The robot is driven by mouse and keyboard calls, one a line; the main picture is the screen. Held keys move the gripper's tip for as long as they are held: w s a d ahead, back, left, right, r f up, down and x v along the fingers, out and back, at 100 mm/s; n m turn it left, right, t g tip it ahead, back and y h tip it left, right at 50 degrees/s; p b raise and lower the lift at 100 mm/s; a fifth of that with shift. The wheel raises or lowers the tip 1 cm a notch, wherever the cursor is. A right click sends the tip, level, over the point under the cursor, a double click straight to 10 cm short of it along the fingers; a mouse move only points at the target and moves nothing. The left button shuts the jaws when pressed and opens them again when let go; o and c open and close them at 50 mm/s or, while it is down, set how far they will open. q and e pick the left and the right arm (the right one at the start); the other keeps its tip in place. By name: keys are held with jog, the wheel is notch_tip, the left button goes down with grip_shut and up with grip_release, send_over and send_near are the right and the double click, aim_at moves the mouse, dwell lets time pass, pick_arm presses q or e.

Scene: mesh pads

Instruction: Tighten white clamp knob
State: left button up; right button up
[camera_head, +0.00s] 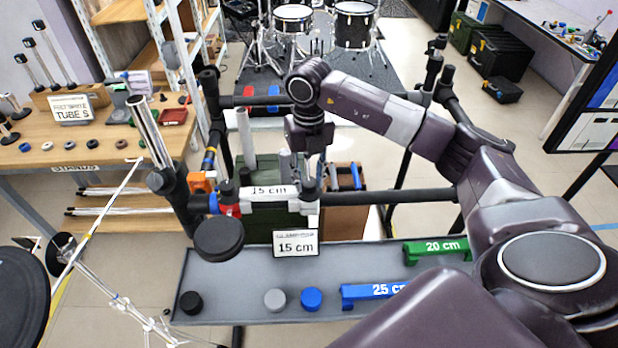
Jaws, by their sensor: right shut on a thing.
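My right gripper (312,178) points down from above at the right end of a white bar labelled 15 cm (265,192). It is shut on the white clamp knob, which is mostly hidden between its fingers. A white clamp (306,207) shows just under the fingers, on the dark horizontal tube (385,197) of the rack. A red clamp (229,205) is at the left end of the bar. My left gripper is not in view.
A grey tray (230,285) below holds a blue 25 cm bar (370,291), a green 20 cm bar (437,249) and black, grey and blue round caps. A 15 cm sign (296,243) stands at its back edge. A black round pad (218,239) hangs left of the clamps.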

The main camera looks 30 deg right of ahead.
aim_at(309, 181)
jog(key=o, duration=1.2)
jog(key=shift+c, duration=0.2)
notch_tip(309, 181, up, 12)
